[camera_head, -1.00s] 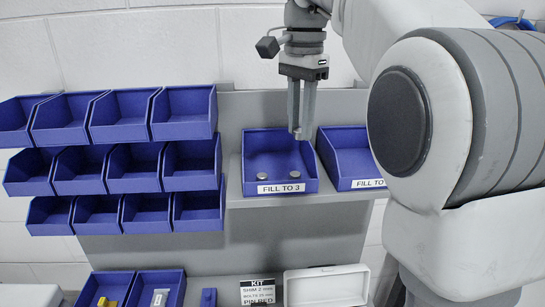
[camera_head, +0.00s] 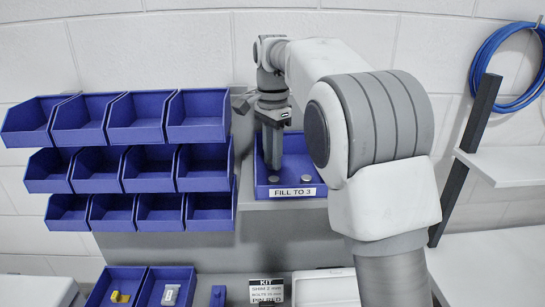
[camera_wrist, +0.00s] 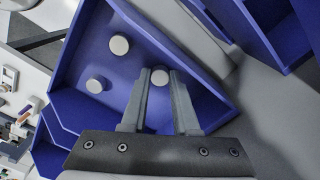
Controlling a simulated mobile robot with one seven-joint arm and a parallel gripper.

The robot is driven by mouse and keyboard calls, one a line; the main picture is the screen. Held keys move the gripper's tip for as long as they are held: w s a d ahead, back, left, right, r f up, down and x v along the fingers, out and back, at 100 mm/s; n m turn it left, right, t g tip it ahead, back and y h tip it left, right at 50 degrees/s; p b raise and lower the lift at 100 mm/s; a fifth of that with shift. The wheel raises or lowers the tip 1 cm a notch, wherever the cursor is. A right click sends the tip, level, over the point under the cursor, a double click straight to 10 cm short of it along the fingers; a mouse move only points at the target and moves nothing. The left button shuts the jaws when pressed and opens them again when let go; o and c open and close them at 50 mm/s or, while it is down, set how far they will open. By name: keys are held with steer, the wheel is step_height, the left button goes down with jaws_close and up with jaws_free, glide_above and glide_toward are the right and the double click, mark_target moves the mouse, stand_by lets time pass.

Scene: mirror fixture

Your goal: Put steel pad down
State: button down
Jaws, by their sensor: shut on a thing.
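A blue bin (camera_head: 315,190) labelled "FILL TO 3" stands on the grey shelf. My gripper (camera_head: 272,166) points down inside the bin. In the wrist view its fingertips (camera_wrist: 160,78) are shut on a third steel pad (camera_wrist: 159,76).
Rows of empty blue bins (camera_head: 140,170) hang to the left. Below are bins with a yellow part (camera_head: 120,297) and a pale part (camera_head: 170,294), a KIT card (camera_head: 266,291) and a white tray (camera_head: 320,290). My arm hides the area right of the bin.

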steer(key=shift+f, duration=0.2)
steer(key=shift+f, duration=0.15)
steer(key=c, duration=0.7)
jaws_free()
step_height(320, 180, up, 12)
steer(key=p, duration=0.2)
steer(key=shift+r+p, duration=0.2)
steer(key=shift+p, duration=0.15)
